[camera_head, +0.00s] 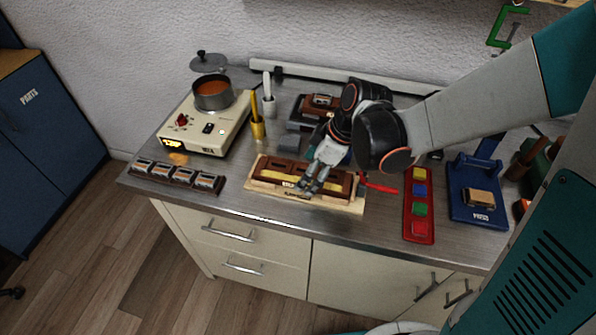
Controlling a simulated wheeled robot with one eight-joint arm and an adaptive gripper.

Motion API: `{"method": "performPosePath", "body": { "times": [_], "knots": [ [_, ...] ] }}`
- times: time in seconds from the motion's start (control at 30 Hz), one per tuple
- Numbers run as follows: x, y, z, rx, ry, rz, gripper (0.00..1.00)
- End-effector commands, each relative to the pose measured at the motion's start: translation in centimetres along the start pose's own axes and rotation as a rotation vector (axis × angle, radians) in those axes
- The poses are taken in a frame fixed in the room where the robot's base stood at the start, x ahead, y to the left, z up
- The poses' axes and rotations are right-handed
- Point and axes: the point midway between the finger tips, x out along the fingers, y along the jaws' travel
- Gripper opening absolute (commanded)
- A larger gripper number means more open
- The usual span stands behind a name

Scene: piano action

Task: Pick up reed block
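A long dark brown block (283,166) with a tan strip lies on a pale wooden board (260,189) at the middle front of the bench. A small label on its front is too small to read, so I cannot tell for sure that it is the reed block. My gripper (307,189) points down over the right half of this block, with its fingertips at or just above it. The fingers look close together. I cannot tell whether they touch the block or hold anything. My wrist hides the area behind the block.
A dark rack (150,167) of several small blocks lies front left. A hot plate (192,141) bears a pot (213,96). A gold cup (258,129) stands left of my arm. Right are a red tray (419,234) with coloured squares and a blue press (468,212) bearing a small block.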

Motion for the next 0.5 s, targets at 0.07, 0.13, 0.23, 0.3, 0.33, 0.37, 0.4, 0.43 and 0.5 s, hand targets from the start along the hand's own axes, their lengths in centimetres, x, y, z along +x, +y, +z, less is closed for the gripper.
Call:
{"method": "performPosePath", "body": {
  "times": [0.07, 0.13, 0.23, 0.3, 0.33, 0.37, 0.4, 0.43, 0.5],
  "knots": [
    [0.69, -0.03, 0.07, 0.0, 0.0, 0.0, 0.78],
    [0.67, -0.04, 0.04, 0.001, 0.0, 0.0, 0.78],
    [0.58, -0.05, 0.02, 0.001, 0.0, 0.0, 0.78],
    [0.56, -0.04, 0.02, 0.001, 0.0, 0.0, 0.69],
    [0.56, -0.04, 0.02, 0.001, 0.0, 0.0, 0.62],
    [0.56, -0.04, 0.02, 0.001, 0.0, 0.0, 0.56],
    [0.56, -0.04, 0.02, 0.001, 0.0, 0.0, 0.47],
    [0.56, -0.04, 0.02, 0.001, 0.0, 0.0, 0.4],
    [0.56, -0.04, 0.02, 0.001, 0.0, 0.0, 0.24]
  ]
}}
